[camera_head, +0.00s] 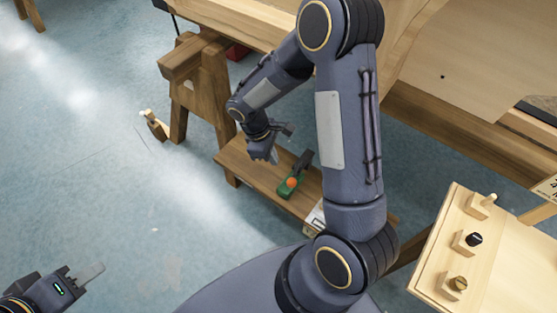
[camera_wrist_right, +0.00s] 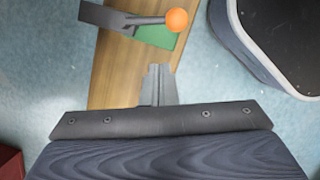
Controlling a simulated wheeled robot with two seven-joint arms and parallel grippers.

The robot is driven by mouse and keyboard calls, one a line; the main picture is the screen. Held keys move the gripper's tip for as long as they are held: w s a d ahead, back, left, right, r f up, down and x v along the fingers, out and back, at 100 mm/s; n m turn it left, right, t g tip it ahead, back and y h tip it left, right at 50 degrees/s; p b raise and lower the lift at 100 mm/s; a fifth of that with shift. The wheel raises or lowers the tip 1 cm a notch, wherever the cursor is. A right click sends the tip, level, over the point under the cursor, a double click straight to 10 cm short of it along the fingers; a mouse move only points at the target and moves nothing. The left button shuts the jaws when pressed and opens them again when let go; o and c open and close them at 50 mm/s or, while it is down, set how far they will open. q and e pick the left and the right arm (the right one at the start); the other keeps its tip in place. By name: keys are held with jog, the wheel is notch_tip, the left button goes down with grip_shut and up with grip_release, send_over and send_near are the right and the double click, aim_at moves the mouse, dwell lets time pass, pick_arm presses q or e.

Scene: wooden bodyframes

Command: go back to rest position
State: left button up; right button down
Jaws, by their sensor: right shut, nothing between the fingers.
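My right gripper (camera_head: 272,155) hangs over the low wooden bench (camera_head: 240,168), left of a green tool with an orange knob (camera_head: 290,183). In the right wrist view, its fingertips (camera_wrist_right: 159,72) are together with nothing between them. The orange knob (camera_wrist_right: 177,20) shows just beyond the fingertips, apart from them. My left gripper (camera_head: 92,272) is at the lower left corner, over bare floor. Its fingers show from the side, so I cannot tell whether they are open.
A large wooden frame (camera_head: 450,80) fills the upper right. A wooden trestle (camera_head: 195,85) stands behind the bench. A pale board (camera_head: 450,225) with several small blocks is at the right. A small wooden tool (camera_head: 155,126) stands left of the trestle. The blue floor (camera_head: 90,190) at left is clear.

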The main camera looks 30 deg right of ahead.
jog(key=p+v, duration=0.1)
jog(key=v, duration=0.5)
jog(key=shift+r+p, duration=0.25)
jog(key=shift+p, duration=0.1)
jog(key=s+a+r+m+t+y, duration=0.2)
jog(key=s+r+m+t+y, duration=0.55)
jog(key=s+r, duration=1)
notch_tip(320, 180, up, 27)
jog(key=m+h+p, duration=0.1)
jog(key=m+p, duration=0.2)
jog(key=p, duration=2.4)
jog(key=shift+s+f, duration=0.15)
jog(key=shift+a+t, duration=0.1)
jog(key=shift+t, duration=0.15)
